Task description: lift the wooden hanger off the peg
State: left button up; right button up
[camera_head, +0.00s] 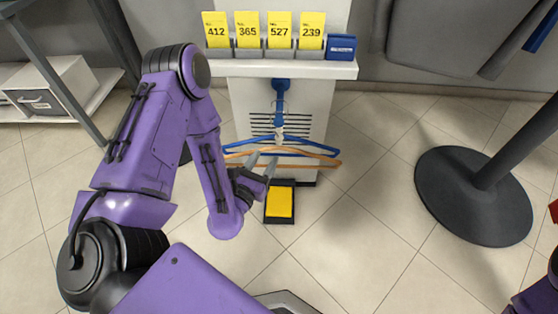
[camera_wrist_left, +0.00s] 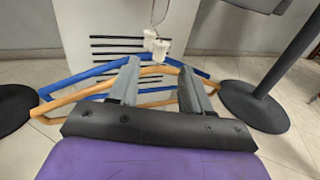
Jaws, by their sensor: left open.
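The orange-brown wooden hanger (camera_head: 318,157) hangs at the front of the white stand, beside a blue hanger (camera_head: 318,143). A blue bracket with a peg (camera_head: 281,86) is above them on the stand. My left gripper (camera_head: 262,164) is open at the wooden hanger's middle-left part. In the left wrist view, the wooden hanger (camera_wrist_left: 62,101) crosses the space around the open fingers (camera_wrist_left: 159,88), its peak showing between them. I cannot tell whether the fingers touch it. The hook ends lie near white fittings (camera_wrist_left: 157,44) and are not clear.
The stand's shelf (camera_head: 250,69) carries yellow number cards (camera_head: 248,30) and a blue box (camera_head: 341,46). A black tray with a yellow pad (camera_head: 279,203) lies on the floor below. A post with a round black base (camera_head: 450,200) stands right. Tiled floor between is clear.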

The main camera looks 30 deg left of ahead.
aim_at(278, 140)
pick_arm(q)
jog(key=w, duration=0.3)
jog(key=w+a, duration=0.1)
jog(key=w, duration=0.5)
jog(key=shift+w+a, duration=0.2)
jog(key=shift+w, duration=0.2)
grip_shut()
